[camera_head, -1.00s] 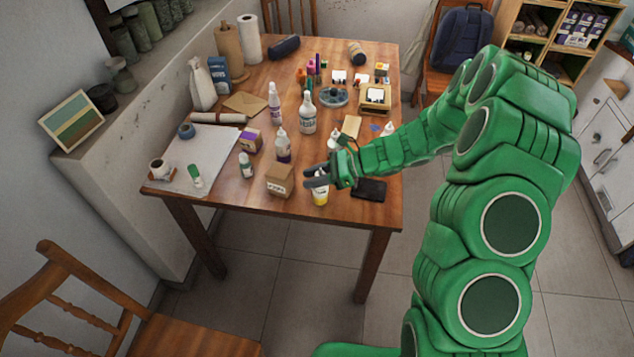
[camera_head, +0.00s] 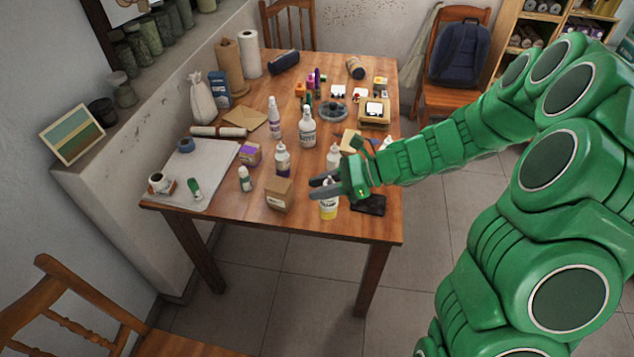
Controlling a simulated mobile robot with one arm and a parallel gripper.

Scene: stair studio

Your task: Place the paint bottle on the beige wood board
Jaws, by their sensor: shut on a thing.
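The paint bottle (camera_head: 328,211), small and white with a yellow band low down, is upright by the front edge of the table. My gripper (camera_head: 324,189) reaches in from the right and is shut on its upper part, which the fingers partly hide. I cannot tell whether its base touches the table. The beige wood board (camera_head: 351,140) lies farther back, behind my gripper and partly hidden by my wrist and a bottle.
A cardboard box (camera_head: 279,194) stands just left of my gripper; a dark flat slab (camera_head: 371,205) lies right. White bottles (camera_head: 333,157) stand behind. A pale sheet (camera_head: 200,172) covers the table's left side. Clutter fills the back.

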